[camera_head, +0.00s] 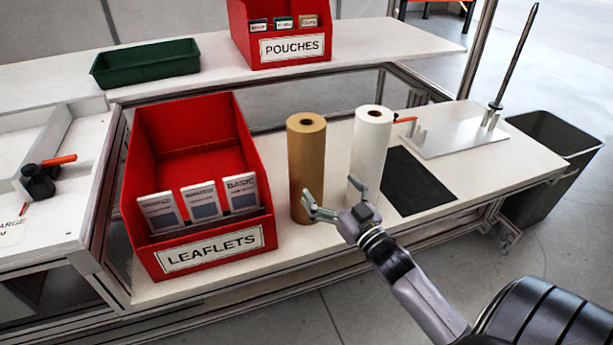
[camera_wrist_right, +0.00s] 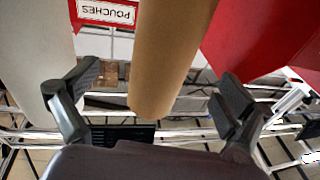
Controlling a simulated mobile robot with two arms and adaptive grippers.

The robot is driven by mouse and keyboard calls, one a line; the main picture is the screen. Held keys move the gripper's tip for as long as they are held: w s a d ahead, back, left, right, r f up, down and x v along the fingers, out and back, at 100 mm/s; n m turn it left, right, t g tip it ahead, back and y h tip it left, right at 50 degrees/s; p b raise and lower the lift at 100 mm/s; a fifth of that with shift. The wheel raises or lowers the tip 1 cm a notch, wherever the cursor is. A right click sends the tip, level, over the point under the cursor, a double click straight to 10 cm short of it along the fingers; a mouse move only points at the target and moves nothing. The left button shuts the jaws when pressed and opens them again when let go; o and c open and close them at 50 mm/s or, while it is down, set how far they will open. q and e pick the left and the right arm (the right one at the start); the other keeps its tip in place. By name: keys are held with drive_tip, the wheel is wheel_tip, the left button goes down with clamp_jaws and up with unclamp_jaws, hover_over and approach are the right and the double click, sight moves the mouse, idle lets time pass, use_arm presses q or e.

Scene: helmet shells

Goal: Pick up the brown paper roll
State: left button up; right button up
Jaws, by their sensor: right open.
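The brown paper roll (camera_head: 306,160) stands upright on the white table, just right of the red leaflets bin. A white roll (camera_head: 369,145) stands upright to its right, with a gap between them. My right gripper (camera_head: 332,203) is open at the front of the brown roll, its fingers spread toward it. In the right wrist view the brown roll (camera_wrist_right: 168,55) shows between the two spread fingers of the right gripper (camera_wrist_right: 155,95). No firm grip on it shows. The left gripper is not in view.
The red leaflets bin (camera_head: 205,240) stands close on the left and shows red in the wrist view (camera_wrist_right: 250,35). A black mat (camera_head: 415,182) and a metal plate with a rod (camera_head: 455,133) lie to the right. A pouches bin (camera_head: 290,50) stands behind.

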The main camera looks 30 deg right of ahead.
sight(318, 174)
drive_tip(key=w, duration=0.4)
drive_tip(key=shift+w+d+r, duration=0.1)
drive_tip(key=shift+r, duration=0.15)
drive_tip(key=w, duration=0.2)
drive_tip(key=w+b, duration=0.1)
drive_tip(key=w, duration=0.2)
drive_tip(key=shift+w+a+r, duration=0.1)
drive_tip(key=shift+a+r, duration=0.1)
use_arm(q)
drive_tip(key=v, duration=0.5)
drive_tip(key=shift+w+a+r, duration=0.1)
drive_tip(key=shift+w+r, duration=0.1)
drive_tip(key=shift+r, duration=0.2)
use_arm(e)
drive_tip(key=shift+c, duration=0.6)
drive_tip(key=c, duration=1.9)
drive_tip(key=shift+r, duration=0.2)
drive_tip(key=shift+c, duration=0.3)
